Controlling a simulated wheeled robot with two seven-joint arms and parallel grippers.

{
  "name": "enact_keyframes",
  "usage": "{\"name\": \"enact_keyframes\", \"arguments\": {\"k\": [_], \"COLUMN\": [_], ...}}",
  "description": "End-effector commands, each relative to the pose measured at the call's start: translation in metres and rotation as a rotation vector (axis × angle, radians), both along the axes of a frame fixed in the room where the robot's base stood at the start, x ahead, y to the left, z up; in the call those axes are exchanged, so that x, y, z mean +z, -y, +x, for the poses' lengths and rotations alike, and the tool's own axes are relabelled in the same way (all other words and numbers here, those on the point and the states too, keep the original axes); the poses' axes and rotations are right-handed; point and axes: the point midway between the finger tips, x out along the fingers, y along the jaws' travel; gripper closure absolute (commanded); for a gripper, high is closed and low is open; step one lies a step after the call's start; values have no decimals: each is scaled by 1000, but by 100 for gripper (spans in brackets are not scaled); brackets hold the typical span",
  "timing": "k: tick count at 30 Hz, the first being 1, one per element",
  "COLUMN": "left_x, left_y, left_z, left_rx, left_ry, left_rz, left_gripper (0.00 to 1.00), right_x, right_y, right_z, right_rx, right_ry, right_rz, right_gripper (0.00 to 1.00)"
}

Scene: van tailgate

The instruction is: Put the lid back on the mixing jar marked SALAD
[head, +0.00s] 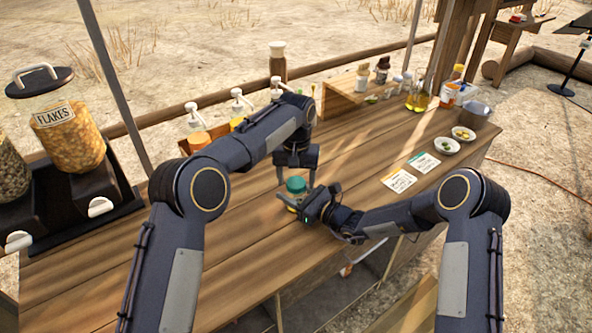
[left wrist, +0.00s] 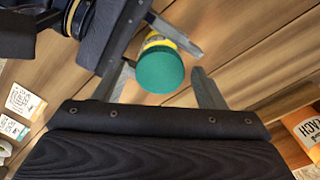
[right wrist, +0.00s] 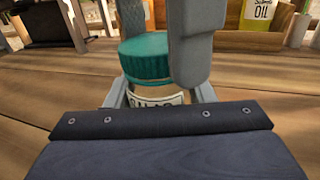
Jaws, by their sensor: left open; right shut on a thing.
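A jar (right wrist: 150,88) with a pale, partly hidden label stands upright on the wooden counter; I cannot read its lettering fully. A teal lid (right wrist: 145,60) sits on top of it; the lid also shows in the head view (head: 296,185) and the left wrist view (left wrist: 160,72). I cannot tell how tightly it is seated. My right gripper (head: 303,206) is shut on the jar's body below the lid. My left gripper (head: 297,166) points down from above, open, with its fingers on either side of the lid (left wrist: 166,88).
Pump bottles (head: 197,128) and a wooden crate (head: 340,100) with small jars stand along the back. The FLAKES dispenser (head: 68,135) is at left. Cards (head: 398,180) and two small bowls (head: 446,146) lie at right. The counter's front left is clear.

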Motion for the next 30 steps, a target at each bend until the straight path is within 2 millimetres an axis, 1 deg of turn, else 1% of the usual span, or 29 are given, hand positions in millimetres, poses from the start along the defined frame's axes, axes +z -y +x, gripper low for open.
{"name": "enact_keyframes", "arguments": {"k": [8, 18, 25, 26, 30], "left_x": [-1, -1, -1, -1, -1], "left_y": [0, 0, 0, 0, 0], "left_z": [0, 0, 0, 0, 0], "left_rx": [0, 0, -10, -10, -10], "left_ry": [0, 0, 0, 0, 0], "left_rz": [0, 0, 0, 0, 0], "left_gripper": [36, 80, 81, 51, 33], "right_x": [0, 0, 0, 0, 0], "right_y": [0, 0, 0, 0, 0], "right_z": [0, 0, 0, 0, 0], "right_rx": [0, 0, 0, 0, 0], "right_ry": [0, 0, 0, 0, 0], "right_rz": [0, 0, 0, 0, 0], "right_gripper": [100, 100, 100, 100, 100]}}
